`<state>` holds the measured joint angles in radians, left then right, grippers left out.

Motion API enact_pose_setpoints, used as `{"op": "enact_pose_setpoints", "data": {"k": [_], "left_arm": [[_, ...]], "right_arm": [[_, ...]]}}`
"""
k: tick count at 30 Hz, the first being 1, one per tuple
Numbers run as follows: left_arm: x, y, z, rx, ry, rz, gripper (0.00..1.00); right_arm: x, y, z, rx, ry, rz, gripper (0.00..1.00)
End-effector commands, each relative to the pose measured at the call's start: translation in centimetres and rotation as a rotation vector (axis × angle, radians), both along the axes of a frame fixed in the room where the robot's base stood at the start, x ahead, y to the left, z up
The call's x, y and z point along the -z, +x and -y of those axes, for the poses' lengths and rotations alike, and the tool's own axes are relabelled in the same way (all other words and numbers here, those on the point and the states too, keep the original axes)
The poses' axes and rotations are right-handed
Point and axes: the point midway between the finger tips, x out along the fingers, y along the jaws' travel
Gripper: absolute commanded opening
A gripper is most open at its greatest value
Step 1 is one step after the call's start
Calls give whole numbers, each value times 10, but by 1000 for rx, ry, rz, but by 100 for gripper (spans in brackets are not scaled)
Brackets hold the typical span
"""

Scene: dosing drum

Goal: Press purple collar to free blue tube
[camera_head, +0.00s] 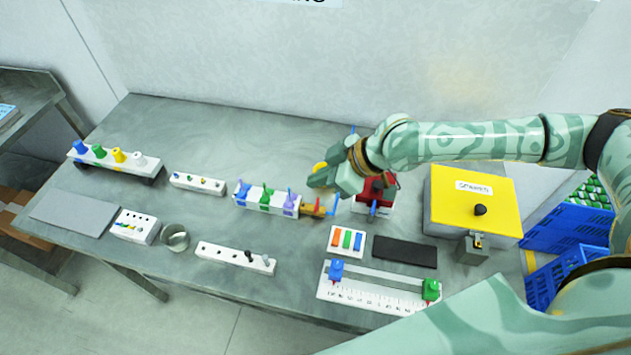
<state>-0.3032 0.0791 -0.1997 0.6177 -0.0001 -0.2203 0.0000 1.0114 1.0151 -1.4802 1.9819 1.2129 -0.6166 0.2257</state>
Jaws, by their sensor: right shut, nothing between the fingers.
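A white block (268,205) stands in the middle of the table with blue-purple and green fittings on top. A purple collar (290,204) sits at its right end. A thin blue tube (336,204) shows beside an orange-brown piece (314,210) just right of the block. Which tube belongs to the purple collar is too small to tell. My right gripper (316,181) is shut and empty, above and right of the purple collar, seemingly apart from it. It partly hides what lies behind it, including a yellow part (320,168). My left gripper is not in view.
A red-and-white device (372,205) stands under my right wrist. A grey box with a yellow lid (474,200) is at the right. Racks with coloured plugs (110,159) and small blocks line the left. A white ruler board (375,292) lies in front. The back middle is clear.

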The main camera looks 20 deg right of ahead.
Motion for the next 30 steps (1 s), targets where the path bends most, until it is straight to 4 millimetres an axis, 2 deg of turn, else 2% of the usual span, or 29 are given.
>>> {"op": "enact_pose_setpoints", "data": {"k": [3, 11, 15, 21, 30], "left_arm": [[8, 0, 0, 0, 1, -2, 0], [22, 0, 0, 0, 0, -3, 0], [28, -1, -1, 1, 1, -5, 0], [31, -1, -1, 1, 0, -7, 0], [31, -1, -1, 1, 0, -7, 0]], "right_arm": [[21, 9, -16, -4, 1, -2, 0], [60, 31, -48, -2, 0, -2, 0], [82, 30, -45, -1, -1, -3, 0], [94, 30, -45, 0, -1, -1, 0], [95, 30, -45, 0, -1, -1, 0]]}}
